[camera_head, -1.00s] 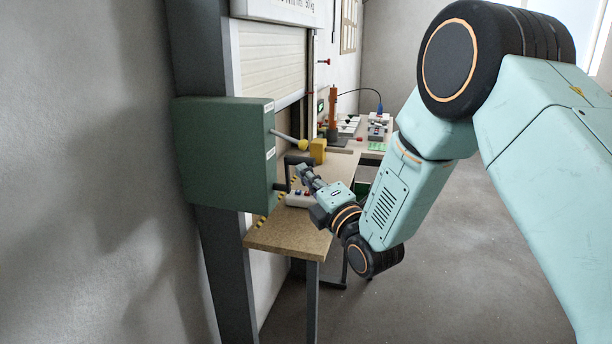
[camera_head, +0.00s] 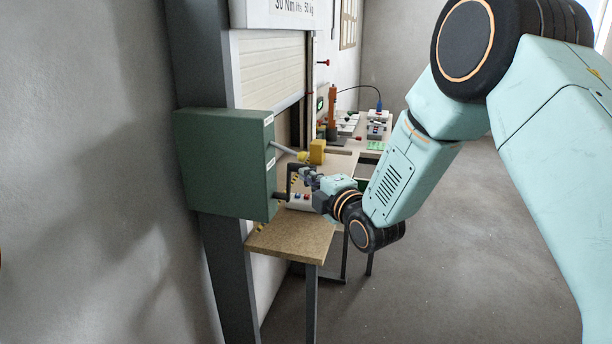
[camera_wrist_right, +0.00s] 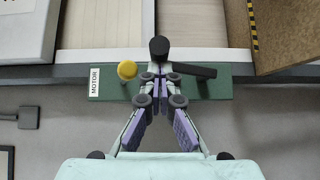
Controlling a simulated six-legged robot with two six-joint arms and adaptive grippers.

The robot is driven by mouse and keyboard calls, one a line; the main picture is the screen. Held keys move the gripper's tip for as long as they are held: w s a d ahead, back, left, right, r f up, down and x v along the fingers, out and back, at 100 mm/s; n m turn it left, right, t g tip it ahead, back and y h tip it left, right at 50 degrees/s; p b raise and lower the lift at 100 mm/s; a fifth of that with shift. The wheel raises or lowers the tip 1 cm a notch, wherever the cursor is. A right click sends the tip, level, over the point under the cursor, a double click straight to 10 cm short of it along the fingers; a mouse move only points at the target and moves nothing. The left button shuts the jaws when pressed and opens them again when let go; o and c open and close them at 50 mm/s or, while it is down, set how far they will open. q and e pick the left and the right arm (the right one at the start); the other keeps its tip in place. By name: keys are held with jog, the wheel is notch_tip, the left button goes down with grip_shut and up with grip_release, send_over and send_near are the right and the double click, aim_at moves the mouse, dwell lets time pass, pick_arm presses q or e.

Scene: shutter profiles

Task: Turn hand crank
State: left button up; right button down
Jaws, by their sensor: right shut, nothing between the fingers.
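The hand crank (camera_head: 289,182) is dark and sticks out from the front of a green box (camera_head: 222,165) on a grey post. Its arm stands upright, with the grip at the top. In the right wrist view the dark crank (camera_wrist_right: 196,71) shows just beyond the fingertips, its rounded grip end straight ahead and its arm running right. My right gripper (camera_head: 307,174) is close to the crank grip, and its fingers (camera_wrist_right: 160,80) are shut with nothing between them. Whether a fingertip touches the grip, I cannot tell. My left gripper is out of view.
A pale lever with a yellow knob (camera_head: 303,156) sticks out of the box above the crank; the knob (camera_wrist_right: 127,70) is left of the fingers in the wrist view. A wooden bench (camera_head: 290,240) lies below, with equipment farther back. Open floor (camera_head: 450,260) is at the right.

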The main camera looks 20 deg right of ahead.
aim_at(314, 169)
jog(key=shift+w+d+r+m+g+p, duration=0.35)
jog(key=shift+w+m+g+p, duration=0.15)
jog(key=shift+p, duration=0.15)
jog(key=shift+w+d+r+m+g+p, duration=0.2)
jog(key=shift+w+d+m+g+p, duration=0.15)
jog(key=shift+m+g+p, duration=0.2)
jog(key=shift+w+d+g, duration=0.1)
jog(key=shift+w+g, duration=0.15)
jog(key=shift+w+d+f+m+p, duration=0.15)
jog(key=shift+w+f+m+p, duration=0.1)
jog(key=shift+p, duration=0.1)
jog(key=shift+w+d+f, duration=0.25)
jog(key=shift+w+d, duration=0.2)
jog(key=shift+w, duration=0.25)
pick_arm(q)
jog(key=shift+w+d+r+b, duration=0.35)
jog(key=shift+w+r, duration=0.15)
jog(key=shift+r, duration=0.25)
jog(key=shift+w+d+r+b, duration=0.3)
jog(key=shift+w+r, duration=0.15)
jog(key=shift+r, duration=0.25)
pick_arm(e)
jog(key=shift+m+g, duration=0.4)
jog(key=shift+g, duration=0.3)
jog(key=shift+w+d+f, duration=0.5)
jog(key=shift+w+f, duration=0.15)
jog(key=shift+w, duration=0.1)
jog(key=shift+w+d+f, duration=0.5)
jog(key=shift+w+f, duration=0.15)
jog(key=shift+w, duration=0.1)
